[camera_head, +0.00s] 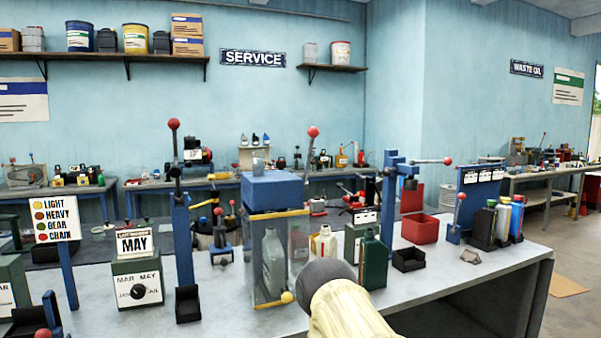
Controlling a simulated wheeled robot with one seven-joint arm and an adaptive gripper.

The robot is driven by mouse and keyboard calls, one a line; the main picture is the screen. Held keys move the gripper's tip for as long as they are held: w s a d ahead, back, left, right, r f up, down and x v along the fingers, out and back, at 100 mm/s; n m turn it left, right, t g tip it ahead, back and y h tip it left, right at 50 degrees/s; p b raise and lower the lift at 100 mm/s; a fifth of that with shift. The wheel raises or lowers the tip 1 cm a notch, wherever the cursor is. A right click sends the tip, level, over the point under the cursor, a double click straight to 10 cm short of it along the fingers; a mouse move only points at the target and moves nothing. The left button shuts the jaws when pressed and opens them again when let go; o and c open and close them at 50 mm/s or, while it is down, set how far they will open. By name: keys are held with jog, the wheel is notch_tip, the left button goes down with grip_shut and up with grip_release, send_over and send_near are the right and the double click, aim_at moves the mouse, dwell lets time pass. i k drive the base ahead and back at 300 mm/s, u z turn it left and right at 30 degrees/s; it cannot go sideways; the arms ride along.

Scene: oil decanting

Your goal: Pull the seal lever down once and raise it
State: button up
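Several levers with red ball knobs stand on the bench, and I cannot tell for sure which is the seal lever. One red-knobbed lever (174,150) stands upright on a blue post at the left. Another lever (309,155) stands upright and slightly tilted beside the blue-topped clear cabinet (272,190). A third lever (428,161) lies nearly horizontal, pointing right from a blue post (388,200). A short lever (458,212) stands upright near the right end. My arm, cream with a dark rounded end, rises at bottom centre; no gripper fingers show.
A grey bottle stands inside the cabinet. A red bin (421,228), a black tray (409,259) and several bottles occupy the right side. Bare grey bench top (450,272) shows at front right.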

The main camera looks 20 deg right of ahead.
aim_at(313, 133)
jog(key=z, duration=1.7)
jog(key=i, duration=0.55)
jog(key=u, duration=1.7)
